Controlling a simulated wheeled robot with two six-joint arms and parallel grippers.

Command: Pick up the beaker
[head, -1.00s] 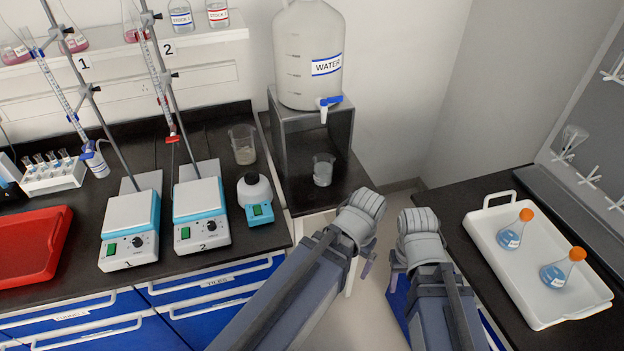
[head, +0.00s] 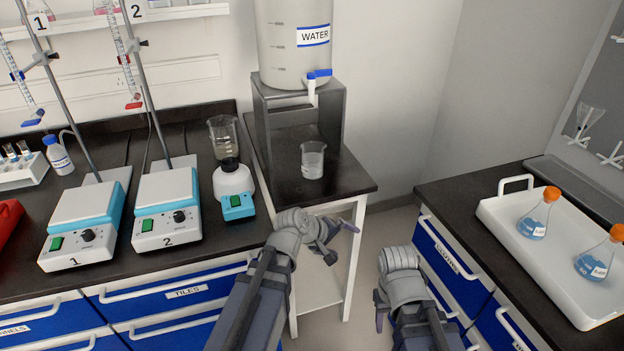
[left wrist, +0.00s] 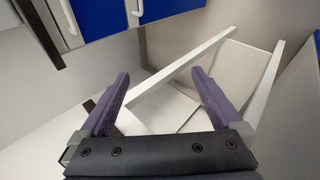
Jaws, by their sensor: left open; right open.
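A clear glass beaker (head: 313,162) stands upright on the dark side table, below the tap of the water container. My left gripper (head: 340,241) is in front of and below the side table's top, apart from both beakers. In the left wrist view its two purple fingers (left wrist: 160,82) are spread with nothing between them, and no beaker shows there. My right gripper (head: 378,312) is low in the gap between the counters, its fingers partly hidden, holding nothing visible.
A water container (head: 294,42) with a blue tap sits on a grey stand (head: 334,118). Two hotplates (head: 167,209) with burette stands are on the left counter. A white tray (head: 490,212) with two orange-capped flasks is on the right counter. Floor is open between.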

